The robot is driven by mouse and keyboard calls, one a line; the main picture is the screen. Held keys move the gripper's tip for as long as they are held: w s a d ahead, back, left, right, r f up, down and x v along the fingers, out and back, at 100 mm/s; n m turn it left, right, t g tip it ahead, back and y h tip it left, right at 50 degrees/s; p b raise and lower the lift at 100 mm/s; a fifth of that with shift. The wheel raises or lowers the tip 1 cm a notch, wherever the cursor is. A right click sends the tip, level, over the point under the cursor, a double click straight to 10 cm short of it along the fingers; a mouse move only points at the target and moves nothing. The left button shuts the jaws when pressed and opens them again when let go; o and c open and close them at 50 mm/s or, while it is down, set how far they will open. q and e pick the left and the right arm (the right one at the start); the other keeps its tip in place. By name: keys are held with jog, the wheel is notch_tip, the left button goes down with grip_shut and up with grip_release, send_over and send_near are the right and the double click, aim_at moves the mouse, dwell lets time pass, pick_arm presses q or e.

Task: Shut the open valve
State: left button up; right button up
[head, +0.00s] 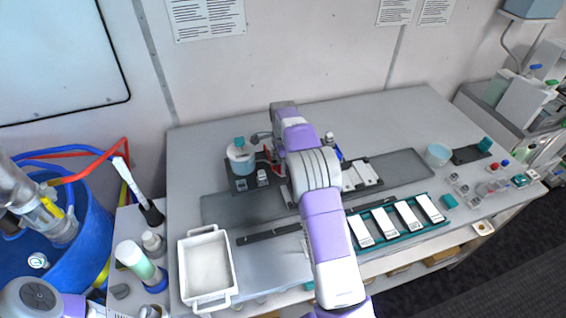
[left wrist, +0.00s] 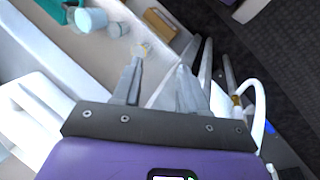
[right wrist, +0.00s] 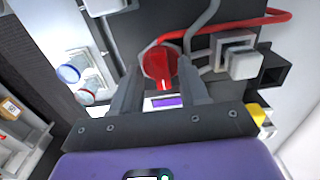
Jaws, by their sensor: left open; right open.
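A red valve knob with a handle (right wrist: 160,65) shows in the right wrist view on a dark panel, joined by a red pipe (right wrist: 235,25). My right gripper (right wrist: 160,88) is open, its two fingers on either side of the handle's lower end; I cannot tell whether they touch it. In the head view my right arm reaches over the bench and hides most of the valve area; only a bit of red (head: 268,154) shows beside it. My left gripper (left wrist: 160,75) is open and empty in the left wrist view, away from the valve.
A white jar with a teal cap (head: 240,157) stands just left of the right gripper. A white tray (head: 232,262) lies at the bench's front left, and a teal rack (head: 437,229) with white cards at the front. A blue barrel (head: 85,245) stands left of the bench.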

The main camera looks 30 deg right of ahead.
jog(key=shift+w, duration=0.1)
jog(key=shift+c, duration=0.8)
grip_shut()
